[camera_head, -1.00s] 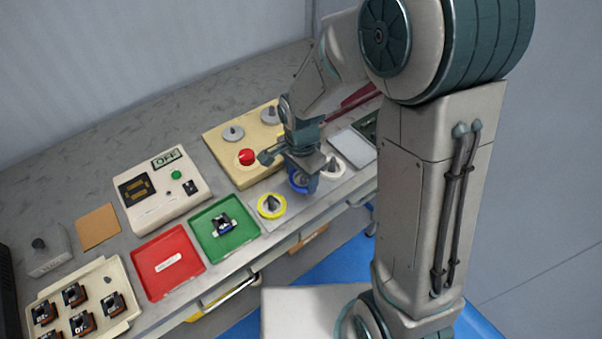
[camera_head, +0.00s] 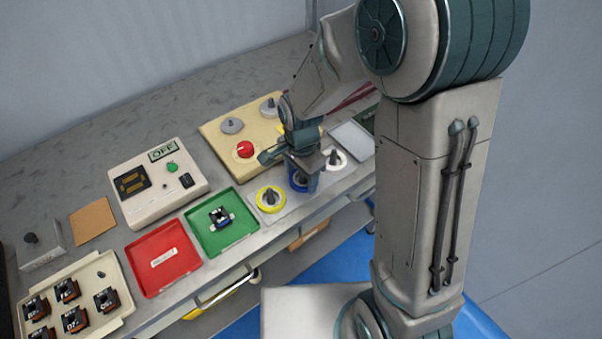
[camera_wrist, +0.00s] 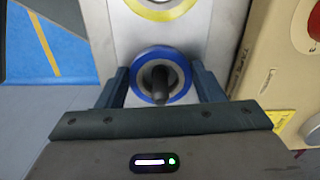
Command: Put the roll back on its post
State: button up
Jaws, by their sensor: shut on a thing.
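My gripper (camera_wrist: 161,88) is shut on the blue roll (camera_wrist: 160,50), with one finger on each side of it. A dark post (camera_wrist: 160,82) shows inside the roll's hole in the wrist view, so the roll is around it. Whether the roll rests fully on the base plate (camera_wrist: 207,30) cannot be told. In the head view my gripper (camera_head: 303,176) points down over the plate, and the blue roll (camera_head: 298,188) is partly hidden by it. The blue roll is between the yellow roll (camera_head: 262,201) and the white roll (camera_head: 341,161), each around its own post.
A cream box with a red knob (camera_head: 244,149) stands close behind my gripper. A green tray (camera_head: 240,237) with a part in it and a red tray (camera_head: 150,281) lie to the left. A grey tray (camera_head: 352,140) is to the right.

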jog(key=o, duration=1.1)
jog(key=shift+c, duration=0.2)
notch_tip(320, 180, up, 14)
jog(key=shift+p, duration=0.3)
jog(key=shift+f, duration=0.1)
jog(key=s+d+r+n+t, duration=0.2)
jog(key=s+d+n, duration=0.7)
jog(key=s+d, duration=0.2)
jog(key=shift+d+r+n+t, duration=0.3)
jog(key=shift+d+t, duration=0.1)
jog(key=shift+d, duration=0.25)
